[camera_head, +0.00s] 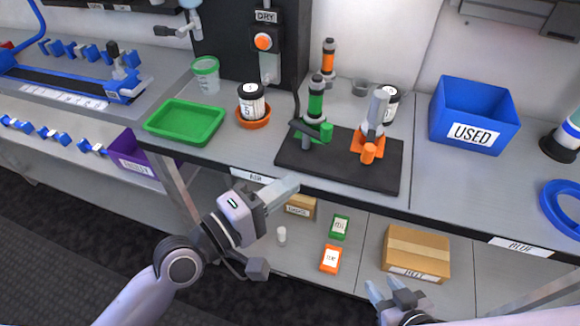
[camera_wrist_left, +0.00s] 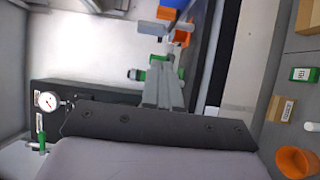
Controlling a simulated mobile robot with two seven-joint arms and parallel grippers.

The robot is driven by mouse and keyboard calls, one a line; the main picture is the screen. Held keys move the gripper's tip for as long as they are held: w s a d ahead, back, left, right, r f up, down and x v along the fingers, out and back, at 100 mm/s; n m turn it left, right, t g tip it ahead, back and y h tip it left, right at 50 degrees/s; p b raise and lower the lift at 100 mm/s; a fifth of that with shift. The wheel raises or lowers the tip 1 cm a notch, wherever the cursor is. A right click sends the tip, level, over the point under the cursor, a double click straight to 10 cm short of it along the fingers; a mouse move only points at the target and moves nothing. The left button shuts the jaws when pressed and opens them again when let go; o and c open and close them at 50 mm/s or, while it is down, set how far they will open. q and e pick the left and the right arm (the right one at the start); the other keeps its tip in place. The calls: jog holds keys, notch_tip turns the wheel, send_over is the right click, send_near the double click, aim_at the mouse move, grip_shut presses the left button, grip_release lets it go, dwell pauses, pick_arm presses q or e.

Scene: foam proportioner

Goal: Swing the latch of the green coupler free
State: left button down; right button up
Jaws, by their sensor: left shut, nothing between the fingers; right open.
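The green coupler (camera_head: 316,104) stands upright on a black base plate (camera_head: 340,172) on the bench in the head view. A dark lever, its latch (camera_head: 308,129), crosses its lower part, with a green knob (camera_head: 326,132) at the right. Green parts of a coupler (camera_wrist_left: 138,75) show beside my fingers in the left wrist view, partly hidden. My left gripper (camera_head: 292,184) is shut and empty, in front of the bench edge and below the green coupler. Its fingers also fill the middle of the left wrist view (camera_wrist_left: 164,84). My right gripper (camera_head: 378,290) is open and empty, low in front of the bench.
An orange coupler (camera_head: 370,140) stands close right of the green one on the same plate. A green tray (camera_head: 185,138), an orange dish (camera_head: 254,121) holding a jar, and a blue USED bin (camera_head: 473,115) flank them. Boxes (camera_head: 416,253) sit on the lower shelf.

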pick_arm(q)
jog(key=shift+s+a, duration=0.2)
jog(key=shift+s, duration=0.5)
jog(key=s+a+f+m+y, duration=0.3)
jog(key=a+f+y, duration=0.1)
jog(key=a+f, duration=0.2)
jog(key=s+a+f+m+y, duration=0.3)
jog(key=a+f+y, duration=0.1)
jog(key=a+f, duration=0.3)
jog(key=s+a+f+m+g+y, duration=0.1)
jog(key=s+a+f+m+y, duration=0.2)
jog(key=a+f, duration=0.4)
notch_tip(320, 180, down, 2)
jog(key=shift+f+m+y, duration=0.1)
jog(key=shift+m+y, duration=0.3)
jog(key=shift+m, duration=0.2)
